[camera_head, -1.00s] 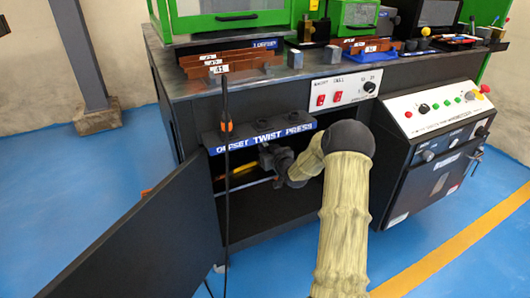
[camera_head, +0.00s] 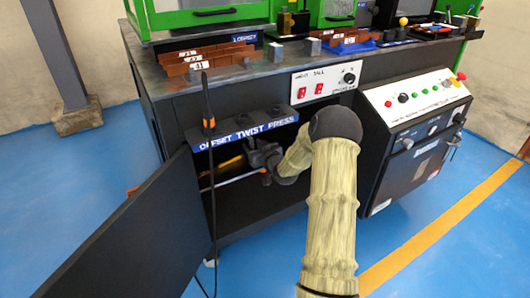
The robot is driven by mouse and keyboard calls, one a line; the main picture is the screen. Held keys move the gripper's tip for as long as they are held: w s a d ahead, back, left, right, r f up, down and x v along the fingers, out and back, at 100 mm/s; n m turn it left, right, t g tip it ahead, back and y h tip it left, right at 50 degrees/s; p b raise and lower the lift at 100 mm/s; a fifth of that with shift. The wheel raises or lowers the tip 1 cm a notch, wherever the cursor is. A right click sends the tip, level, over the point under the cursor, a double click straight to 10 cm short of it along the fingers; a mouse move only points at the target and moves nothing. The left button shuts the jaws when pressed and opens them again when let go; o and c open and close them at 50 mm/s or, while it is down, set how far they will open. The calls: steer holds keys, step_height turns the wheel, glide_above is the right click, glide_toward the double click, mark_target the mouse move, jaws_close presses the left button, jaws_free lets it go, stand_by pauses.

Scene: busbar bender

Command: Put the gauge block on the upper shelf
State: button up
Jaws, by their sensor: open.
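My gripper (camera_head: 251,154) reaches into the open cabinet, just under the shelf with the blue "OFFSET TWIST PRESS" strip (camera_head: 247,132). This appears to be the upper shelf, with several dark pieces on it. The jaws are small and dark against the dark interior, and I see nothing held in them. I cannot pick out the gauge block for certain. Two plain grey metal blocks stand on the bench top, one on the left (camera_head: 276,52) and one on the right (camera_head: 313,47). The cabinet's lower interior is partly hidden by my arm.
The open cabinet door (camera_head: 130,235) sticks out at the left. A black cable (camera_head: 211,180) hangs before the opening. An orange-yellow item (camera_head: 231,163) and a pale rod (camera_head: 235,180) show inside. A control panel (camera_head: 420,98) stands at the right. Blue floor is free in front.

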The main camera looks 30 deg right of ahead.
steer(key=s+r+p, duration=0.1)
steer(key=s+p, duration=0.2)
steer(key=s, duration=0.6)
steer(key=shift+d+r, duration=0.2)
steer(key=shift+r, duration=0.05)
steer(key=shift+s, duration=0.1)
steer(key=s+a+r+g, duration=0.2)
steer(key=s+a+g, duration=0.4)
steer(key=a, duration=0.4)
steer(key=s+a+r+g, duration=0.1)
steer(key=s+a+g, duration=0.2)
steer(key=s, duration=0.7)
steer(key=s+a+r+g, duration=0.1)
steer(key=s+a+g, duration=0.3)
steer(key=s+a, duration=0.3)
steer(key=s, duration=0.3)
steer(key=shift+s+a+r+g+h, duration=0.25)
steer(key=shift+a+r+g+h, duration=0.05)
steer(key=shift+a, duration=0.05)
steer(key=shift+r, duration=0.15)
